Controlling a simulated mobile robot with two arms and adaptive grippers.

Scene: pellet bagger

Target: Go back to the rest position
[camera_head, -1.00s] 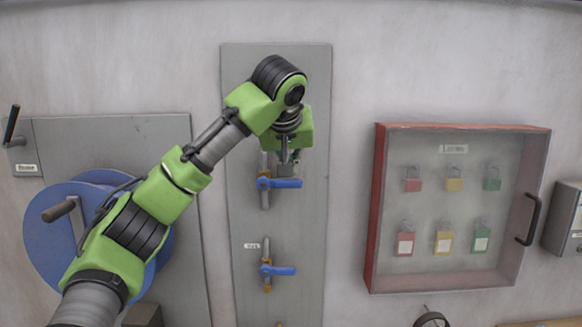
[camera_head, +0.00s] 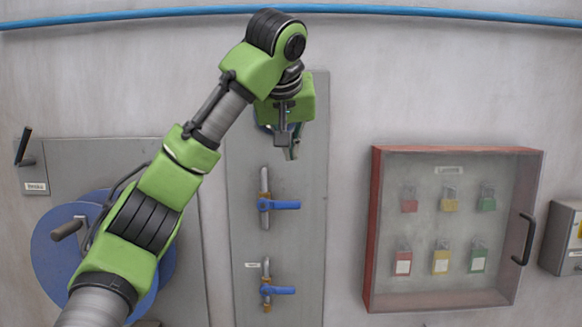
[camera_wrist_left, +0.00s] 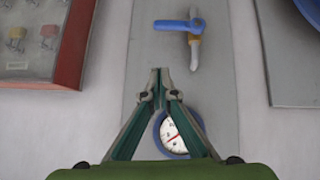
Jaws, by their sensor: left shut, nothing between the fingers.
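My left gripper (camera_head: 290,150) hangs from my green arm in front of the grey panel, above the upper blue valve handle (camera_head: 280,204) and apart from it. Its fingers are closed together and empty, as the left wrist view (camera_wrist_left: 160,75) also shows. That view shows one blue valve handle (camera_wrist_left: 178,25) beyond the fingertips and a round blue-rimmed gauge (camera_wrist_left: 172,138) partly behind the fingers. My right gripper is not in view.
The grey panel (camera_head: 300,240) carries a lower blue valve (camera_head: 278,290). To the right is a red-framed lockout cabinet (camera_head: 370,230) with several padlocks. To the left is a blue wheel (camera_head: 50,250) behind my arm. A blue pipe (camera_head: 420,16) crosses above.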

